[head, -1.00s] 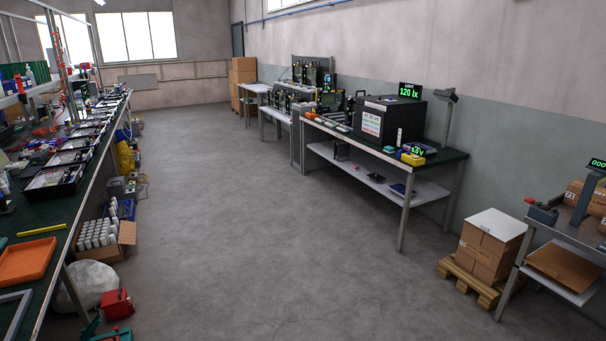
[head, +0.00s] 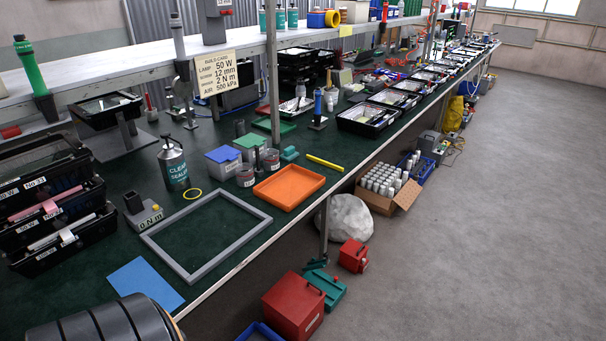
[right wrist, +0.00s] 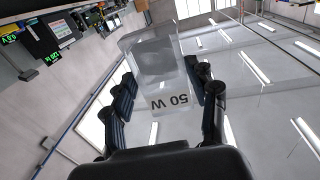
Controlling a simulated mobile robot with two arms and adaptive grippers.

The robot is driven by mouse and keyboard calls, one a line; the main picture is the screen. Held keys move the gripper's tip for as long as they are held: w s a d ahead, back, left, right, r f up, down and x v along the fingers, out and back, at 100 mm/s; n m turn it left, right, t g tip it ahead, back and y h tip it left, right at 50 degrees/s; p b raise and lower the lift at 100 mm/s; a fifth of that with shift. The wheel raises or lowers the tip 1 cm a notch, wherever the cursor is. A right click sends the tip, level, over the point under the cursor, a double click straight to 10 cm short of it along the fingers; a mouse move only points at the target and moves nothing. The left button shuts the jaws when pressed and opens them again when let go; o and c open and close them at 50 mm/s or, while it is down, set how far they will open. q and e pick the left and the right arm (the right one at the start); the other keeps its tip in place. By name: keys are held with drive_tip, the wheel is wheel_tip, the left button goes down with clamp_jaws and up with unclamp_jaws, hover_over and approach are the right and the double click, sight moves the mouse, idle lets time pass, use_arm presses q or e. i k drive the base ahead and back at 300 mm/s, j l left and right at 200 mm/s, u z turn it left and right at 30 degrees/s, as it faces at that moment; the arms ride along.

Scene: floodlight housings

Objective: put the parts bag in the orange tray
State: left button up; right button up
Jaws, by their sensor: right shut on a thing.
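The orange tray (head: 289,187) lies on the green bench top in the head view. It is shallow and looks empty. The parts bag (right wrist: 158,65) is a clear, see-through packet with a "50 W" label, in the right wrist view. My right gripper (right wrist: 161,88) is shut on it, with dark fingers on both sides. Neither the bag nor my right gripper shows in the head view, so their distance from the tray cannot be told. My left gripper is not in view.
A grey frame (head: 207,234) lies in front of the tray. Red boxes (head: 293,305) stand on the floor by the bench. The floor to the right is clear.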

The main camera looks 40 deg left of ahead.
sight(282, 199)
drive_tip(key=i+z, duration=0.25)
drive_tip(key=i, duration=0.7)
drive_tip(key=i+j+z, duration=0.1)
drive_tip(key=i+z, duration=0.2)
drive_tip(key=i, duration=0.7)
drive_tip(key=i+u, duration=0.35)
drive_tip(key=i+l+u, duration=0.2)
drive_tip(key=i+u, duration=0.15)
drive_tip(key=i+l+u, duration=0.35)
drive_tip(key=u, duration=0.95)
drive_tip(key=j+u, duration=0.1)
drive_tip(key=u, duration=1.3)
drive_tip(key=i+u, duration=0.1)
drive_tip(key=u, duration=1.3)
drive_tip(key=i+l, duration=0.3)
drive_tip(key=i+u, duration=0.05)
